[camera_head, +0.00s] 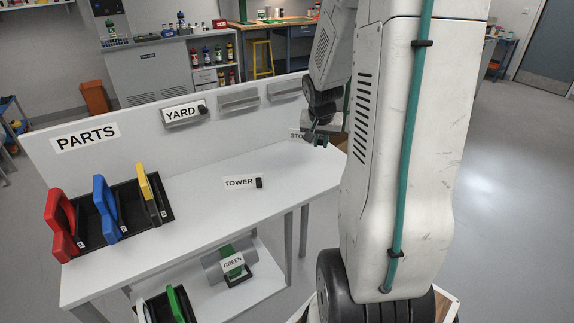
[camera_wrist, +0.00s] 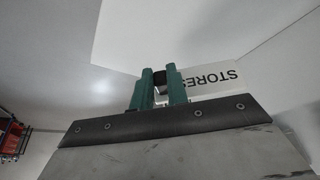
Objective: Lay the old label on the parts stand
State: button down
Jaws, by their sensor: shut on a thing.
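My gripper (camera_head: 318,139) is over the right end of the parts stand (camera_head: 225,200), partly hidden by my arm. In the wrist view, my gripper's green fingers (camera_wrist: 160,88) are shut on the black grip (camera_wrist: 160,77) of a white label reading "STORES" (camera_wrist: 212,82). Part of this label (camera_head: 296,134) shows beside the fingers in the head view. Whether it touches the stand, I cannot tell. A label reading "TOWER" (camera_head: 239,183) with a black grip lies on the stand's top. A label reading "YARD" (camera_head: 181,113) sits in a holder on the stand's back panel.
Two grey holders, one at the middle (camera_head: 238,99) and one farther right (camera_head: 284,90), show no label. Red, blue and yellow handled pieces (camera_head: 104,209) stand in black trays at left. The top around "TOWER" is clear.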

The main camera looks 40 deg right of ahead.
notch_tip(320, 180, down, 8)
dwell(0.4)
jog(key=shift+f, duration=0.1)
jog(key=c, duration=1.4)
grip_release()
jog(key=shift+o, duration=0.2)
